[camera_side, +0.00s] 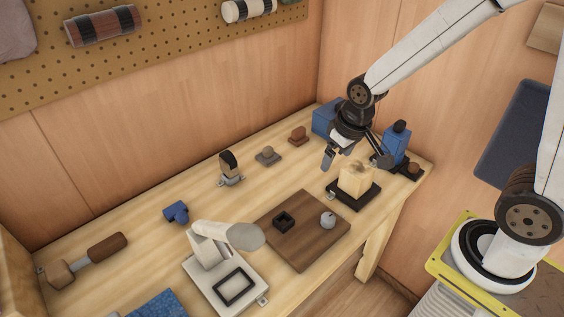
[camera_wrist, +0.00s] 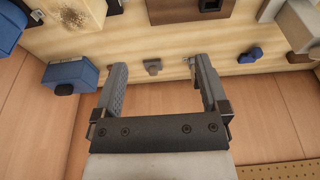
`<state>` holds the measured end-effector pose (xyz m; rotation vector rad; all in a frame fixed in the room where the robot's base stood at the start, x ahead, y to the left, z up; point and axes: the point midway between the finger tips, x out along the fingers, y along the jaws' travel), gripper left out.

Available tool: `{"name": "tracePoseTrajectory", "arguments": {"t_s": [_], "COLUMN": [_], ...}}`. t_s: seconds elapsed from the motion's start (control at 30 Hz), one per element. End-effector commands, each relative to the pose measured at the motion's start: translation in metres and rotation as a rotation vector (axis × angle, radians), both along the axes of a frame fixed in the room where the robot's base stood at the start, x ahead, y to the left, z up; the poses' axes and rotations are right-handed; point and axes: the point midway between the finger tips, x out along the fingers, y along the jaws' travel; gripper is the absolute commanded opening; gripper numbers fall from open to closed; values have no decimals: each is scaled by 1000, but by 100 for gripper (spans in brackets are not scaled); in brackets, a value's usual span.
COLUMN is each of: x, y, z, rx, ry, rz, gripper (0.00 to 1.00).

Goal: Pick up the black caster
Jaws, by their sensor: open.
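The black caster (camera_side: 229,164) stands on the bench left of centre in the side view, with its dark wheel upright on a grey plate. My gripper (camera_side: 355,158) is well to its right, near a beige block, with its fingers spread and nothing between them. In the wrist view my gripper (camera_wrist: 158,64) shows two grey fingers apart. I cannot make out the caster clearly there; the right finger may cover it.
A grey knob (camera_side: 267,155), a brown block (camera_side: 298,135) and a blue box (camera_side: 325,117) line the back wall right of the caster. A blue fitting (camera_side: 176,211) and mallet (camera_side: 90,261) lie left.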

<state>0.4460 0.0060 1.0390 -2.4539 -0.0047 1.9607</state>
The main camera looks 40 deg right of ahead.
Motion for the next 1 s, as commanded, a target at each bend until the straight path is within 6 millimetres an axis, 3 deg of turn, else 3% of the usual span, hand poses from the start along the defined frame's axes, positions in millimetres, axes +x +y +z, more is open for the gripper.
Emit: {"name": "tracePoseTrajectory", "arguments": {"t_s": [0.2,0.5,1.0], "x": [61,137,239], "y": [10,26,61], "z": [0,-9,-43], "rx": [2,3,1], "ry": [12,29,55], "rz": [1,3,1], "gripper": [94,94,94]}}
